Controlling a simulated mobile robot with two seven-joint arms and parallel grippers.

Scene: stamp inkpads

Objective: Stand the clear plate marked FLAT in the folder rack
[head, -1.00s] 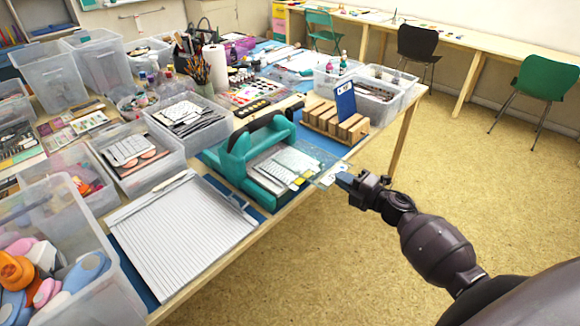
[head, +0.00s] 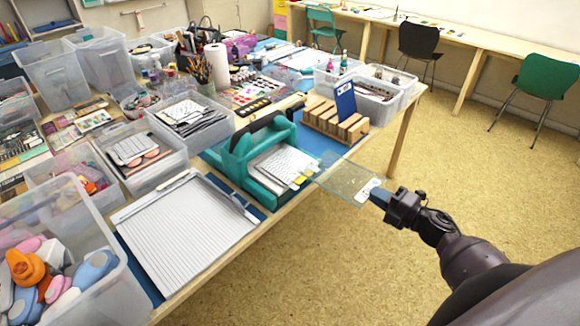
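My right gripper (head: 378,197) is shut on the near right edge of a clear plate (head: 345,180), beside its white label (head: 367,189). The label's writing is too small to read. The plate lies roughly level past the table's front edge, and its far end is close to the teal machine. I cannot tell whether that end still touches anything. The folder rack (head: 325,121) is a wooden slotted block on the table, behind the plate. A dark blue panel (head: 345,101) stands upright in it, and several slots look empty. My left gripper is out of view.
The teal machine (head: 238,163) holds a white patterned sheet (head: 284,162) with yellow tabs. A white ridged board (head: 185,232) lies at the front left. Clear bins (head: 398,80) stand behind the rack.

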